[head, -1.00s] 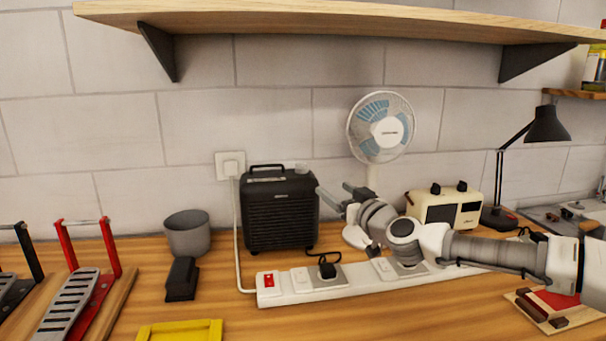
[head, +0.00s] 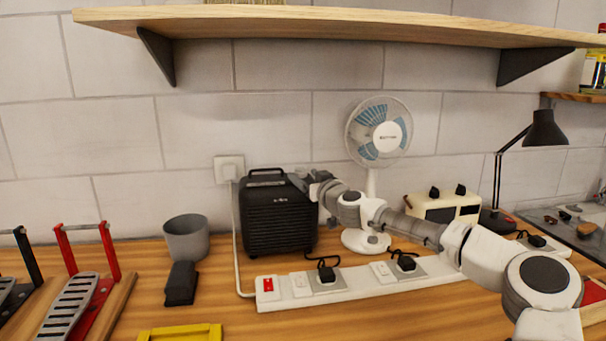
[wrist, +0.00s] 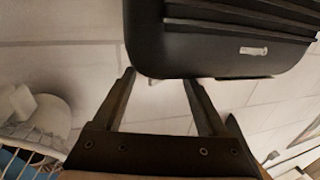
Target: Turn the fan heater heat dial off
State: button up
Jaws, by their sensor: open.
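The fan heater (head: 279,222) is a black ribbed box with a top handle, standing on the bench left of the white desk fan. My gripper (head: 303,181) is at the heater's top right corner in the head view. The heat dial, on that corner, is hidden there behind my gripper. In the wrist view the heater (wrist: 225,55) fills the upper part, upside down, with a small pale label. My open gripper (wrist: 160,82) has its two fingers spread at the heater's top edge. Only a small pale patch shows between them; I cannot tell the dial's setting or whether the fingers touch it.
The desk fan (head: 379,135) stands close right of the heater, behind my arm. A white power strip (head: 345,286) with plugs lies in front. A grey cup (head: 187,240) and a black block (head: 181,283) are left. A shelf (head: 330,24) overhangs.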

jog(key=shift+x, duration=0.85)
jog(key=shift+c, duration=0.2)
grip_shut()
